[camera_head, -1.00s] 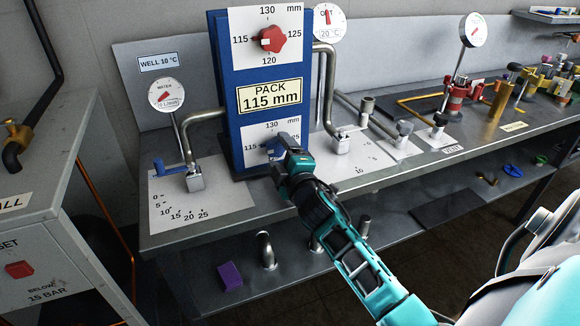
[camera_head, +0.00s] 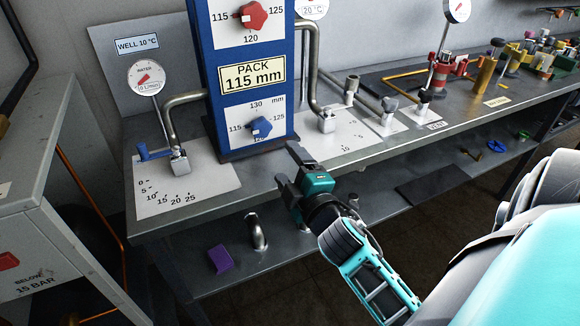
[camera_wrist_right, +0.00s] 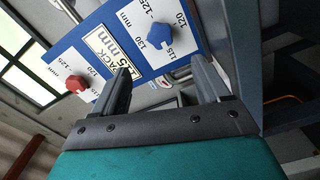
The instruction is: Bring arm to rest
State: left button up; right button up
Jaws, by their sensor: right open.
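My right gripper (camera_head: 287,168) is open and empty in the head view, in front of the bench's front edge and below the blue pack panel (camera_head: 205,80). In the right wrist view its two fingers (camera_wrist_right: 160,85) are apart with nothing between them. The blue knob (camera_head: 261,127) on the panel's lower dial is clear of the fingers; it also shows in the right wrist view (camera_wrist_right: 159,36). The red knob (camera_head: 254,15) sits on the upper dial and shows in the right wrist view (camera_wrist_right: 77,84). My left gripper is not in view.
The bench (camera_head: 380,150) carries pipes, a water gauge (camera_head: 147,77) and a blue lever handle (camera_head: 154,152). A purple block (camera_head: 220,258) lies on the lower shelf. A grey cabinet (camera_head: 35,180) stands at the left. The floor in front is open.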

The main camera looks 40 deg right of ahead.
dwell(0.4)
jog(key=s+a+f+m+g+y, duration=0.3)
jog(key=s+a+f, duration=0.3)
jog(key=f, duration=0.3)
jog(key=s+a+f+m+g+y, duration=0.3)
jog(key=s+a+f+m, duration=0.3)
jog(key=a+f, duration=0.2)
notch_tip(320, 180, down, 3)
jog(key=shift+r+g+y, duration=0.2)
jog(key=shift+g+y, duration=0.1)
jog(key=shift+a, duration=0.1)
